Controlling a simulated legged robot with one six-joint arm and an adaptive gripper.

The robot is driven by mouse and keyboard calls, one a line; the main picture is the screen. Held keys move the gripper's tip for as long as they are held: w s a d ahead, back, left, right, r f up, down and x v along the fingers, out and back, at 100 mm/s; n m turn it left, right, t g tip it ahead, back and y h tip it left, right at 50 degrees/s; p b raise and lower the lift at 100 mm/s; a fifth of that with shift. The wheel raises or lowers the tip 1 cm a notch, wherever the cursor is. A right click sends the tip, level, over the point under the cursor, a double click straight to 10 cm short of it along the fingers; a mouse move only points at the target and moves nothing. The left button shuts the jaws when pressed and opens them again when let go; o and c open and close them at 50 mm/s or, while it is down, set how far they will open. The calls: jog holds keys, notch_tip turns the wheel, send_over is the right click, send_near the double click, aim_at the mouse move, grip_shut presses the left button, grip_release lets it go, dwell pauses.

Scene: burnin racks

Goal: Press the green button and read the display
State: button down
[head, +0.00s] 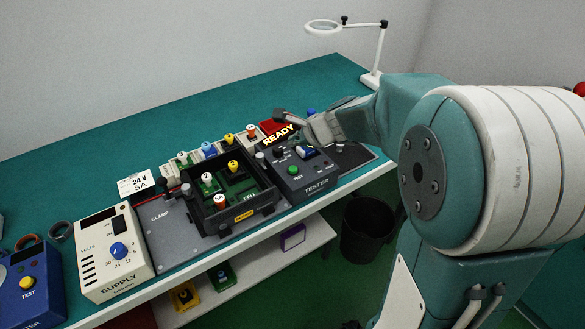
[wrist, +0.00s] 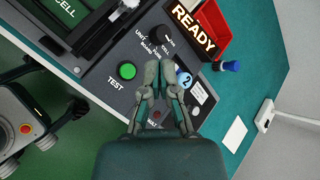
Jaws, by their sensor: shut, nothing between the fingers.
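The tester (head: 316,177) is a dark box on the right part of the bench. Its round green button (head: 292,170), labelled TEST, also shows in the wrist view (wrist: 127,71), unobstructed. The display (head: 278,135) is a dark panel with lit amber letters reading READY; it also shows in the wrist view (wrist: 192,27). My gripper (wrist: 159,66) is shut and empty. In the wrist view its fingertips appear over the tester face, right of the green button and below a black knob (wrist: 160,38). Contact with the tester cannot be told.
A black tray (head: 245,214) with coloured-top cells stands left of the tester. A supply box (head: 116,255) and a blue tester (head: 32,290) with a yellow button are further left. A red bin (wrist: 222,38) is behind the display. A lamp (head: 370,78) stands at the back.

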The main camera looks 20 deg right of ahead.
aim_at(295, 169)
jog(key=shift+f, duration=3.25)
jog(key=shift+f, duration=0.1)
jog(key=shift+d+f, duration=0.1)
jog(key=shift+f, duration=0.1)
jog(key=shift+f, duration=0.45)
jog(key=shift+r, duration=0.9)
jog(key=shift+r, duration=2.5)
